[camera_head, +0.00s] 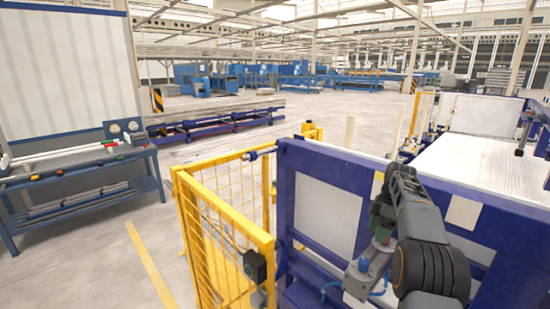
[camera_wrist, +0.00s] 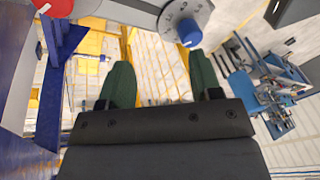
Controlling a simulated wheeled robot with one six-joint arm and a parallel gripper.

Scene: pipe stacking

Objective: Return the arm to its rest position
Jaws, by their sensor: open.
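My arm (camera_head: 425,235) shows at the lower right in the head view, bent at a high joint with its wrist hanging down in front of the blue machine frame. My gripper (camera_wrist: 160,68) shows in the wrist view as two dark green fingers spread wide apart. Nothing is between them. In the head view the gripper end is small and its fingers cannot be made out clearly.
A yellow mesh fence (camera_head: 225,245) stands left of my arm. The blue frame with white panels (camera_head: 325,215) is close behind the arm. A blue workbench (camera_head: 80,175) stands at the left, and a low rack of long pipes (camera_head: 215,118) lies farther back. Open floor lies between.

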